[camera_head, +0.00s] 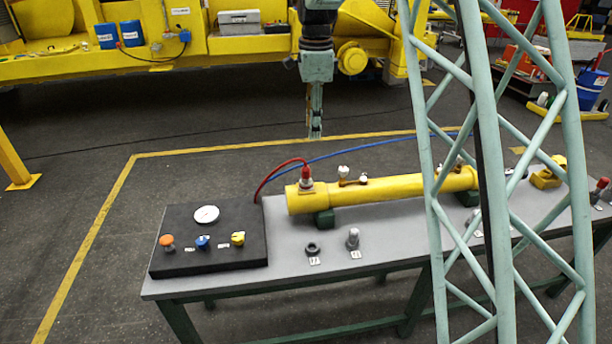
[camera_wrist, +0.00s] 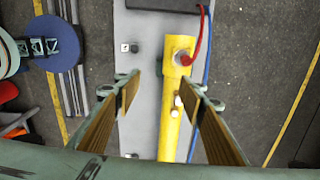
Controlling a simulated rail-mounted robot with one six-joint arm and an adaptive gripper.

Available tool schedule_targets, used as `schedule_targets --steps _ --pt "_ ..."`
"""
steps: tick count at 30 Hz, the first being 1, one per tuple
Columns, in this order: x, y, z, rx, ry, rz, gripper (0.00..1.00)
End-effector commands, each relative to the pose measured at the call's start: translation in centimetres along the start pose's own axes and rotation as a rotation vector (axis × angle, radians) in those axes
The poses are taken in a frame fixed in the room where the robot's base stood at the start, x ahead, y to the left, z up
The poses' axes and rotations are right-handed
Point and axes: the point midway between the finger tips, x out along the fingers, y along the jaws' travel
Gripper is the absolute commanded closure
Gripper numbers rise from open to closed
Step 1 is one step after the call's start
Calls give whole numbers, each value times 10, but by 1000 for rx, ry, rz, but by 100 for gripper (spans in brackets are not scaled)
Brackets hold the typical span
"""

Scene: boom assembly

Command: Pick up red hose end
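The red hose end (camera_head: 306,173) stands upright on the left end of the yellow cylinder (camera_head: 385,190), which lies on the grey bench. In the wrist view the red hose end (camera_wrist: 183,58) sits on the cylinder's end, beyond my fingertips. The red hose curves away from it to the panel. My gripper (camera_head: 315,128) hangs above and behind the bench in the head view, pointing down and apart from the hose end. In the wrist view my gripper (camera_wrist: 160,84) is open, with nothing between its fingers; the cylinder lies below, nearer the right finger.
A black panel (camera_head: 180,250) with a gauge and coloured knobs is on the bench's left. A blue hose (camera_head: 350,147) runs behind the cylinder. Small grey fittings (camera_head: 352,239) stand in front. A yellow machine (camera_head: 255,68) is behind. Floor behind the bench is clear.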

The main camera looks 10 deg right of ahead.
Motion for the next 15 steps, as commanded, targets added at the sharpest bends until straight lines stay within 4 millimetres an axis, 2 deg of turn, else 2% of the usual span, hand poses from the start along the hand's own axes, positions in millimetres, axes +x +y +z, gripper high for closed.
schedule_targets --steps 3,15 --pt "18 -18 2 62 2 13 63" --pt "81 -68 7 274 11 45 63"
